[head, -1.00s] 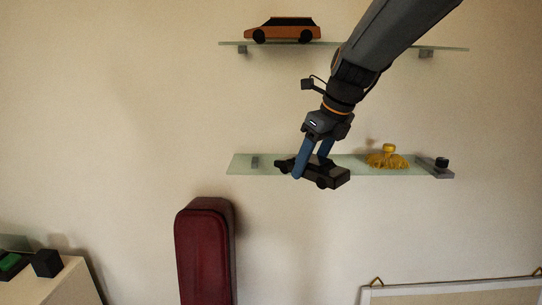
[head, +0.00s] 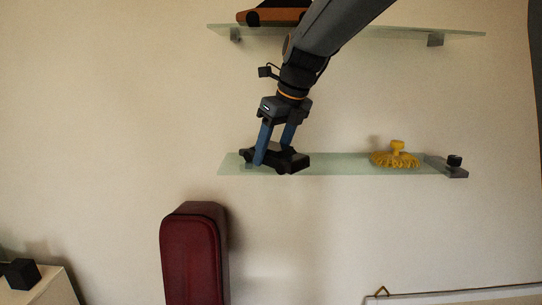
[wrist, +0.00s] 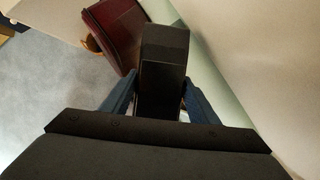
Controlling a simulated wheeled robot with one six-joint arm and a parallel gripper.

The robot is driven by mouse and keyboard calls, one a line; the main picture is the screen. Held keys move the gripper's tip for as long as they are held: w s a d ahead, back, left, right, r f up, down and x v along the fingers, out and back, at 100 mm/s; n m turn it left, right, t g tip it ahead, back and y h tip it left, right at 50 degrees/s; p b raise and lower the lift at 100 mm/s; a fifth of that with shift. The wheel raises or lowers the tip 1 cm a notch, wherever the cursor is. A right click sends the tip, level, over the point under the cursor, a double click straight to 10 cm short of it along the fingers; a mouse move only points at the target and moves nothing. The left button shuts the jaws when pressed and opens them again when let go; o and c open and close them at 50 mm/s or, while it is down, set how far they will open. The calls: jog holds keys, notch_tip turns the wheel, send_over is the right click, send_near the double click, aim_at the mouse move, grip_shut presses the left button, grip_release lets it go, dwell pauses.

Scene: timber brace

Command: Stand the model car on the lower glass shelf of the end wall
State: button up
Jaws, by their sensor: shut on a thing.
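The black model car (head: 287,159) is held between the blue fingers of my gripper (head: 272,158). In the head view it is at the left part of the lower glass shelf (head: 340,165); I cannot tell whether its wheels touch the glass. In the wrist view the car (wrist: 163,68) points away from the camera between both fingers (wrist: 158,105). The shelf's glass edge (wrist: 205,68) runs to the right of it there, so the car seems partly out over the shelf's front.
A yellow object (head: 396,156) and a small dark block on a grey piece (head: 455,166) occupy the lower shelf's right part. The upper shelf (head: 395,33) bears an orange car (head: 262,16). A dark red case (head: 193,255) stands below left. The shelf's middle is clear.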

dwell(0.3)
jog(key=o, duration=1.3)
jog(key=shift+f, duration=0.15)
jog(key=shift+d+r+b, duration=0.1)
jog(key=shift+r+b, duration=0.3)
jog(key=shift+r, duration=0.2)
jog(key=s+d+b, duration=0.4)
jog(key=s+d, duration=0.4)
jog(key=s, duration=0.1)
jog(key=shift+s+d, duration=0.1)
jog(key=shift+d, duration=0.05)
